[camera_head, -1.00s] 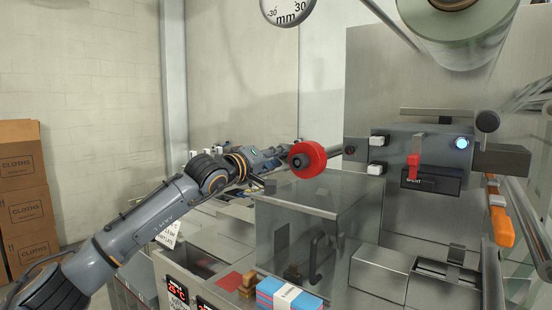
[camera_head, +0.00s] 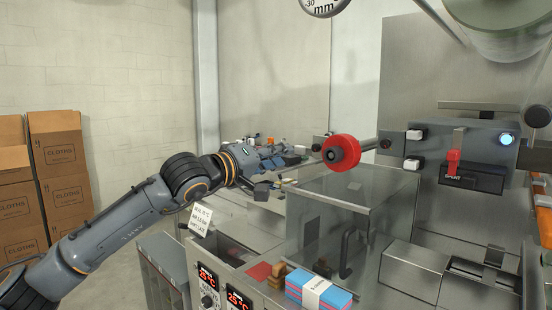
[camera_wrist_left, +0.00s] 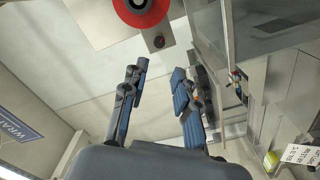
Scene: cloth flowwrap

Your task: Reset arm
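My left arm comes in from the left, and its gripper (camera_head: 284,160) is just left of a red round knob (camera_head: 343,152) on a metal rod. A gap shows between them in the head view. In the left wrist view the two blue-grey fingers (camera_wrist_left: 159,75) stand apart with nothing between them, so the gripper is open. The red disc (camera_wrist_left: 142,8) is beyond the fingertips at the top edge of that view. My right gripper is in neither view.
A clear-walled box (camera_head: 345,215) stands below the knob. A blue and pink cloth pack (camera_head: 318,291) lies in front, with temperature displays (camera_head: 208,279) to its left. A red lever (camera_head: 454,160) is on the right. Brown cartons (camera_head: 60,185) are stacked far left.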

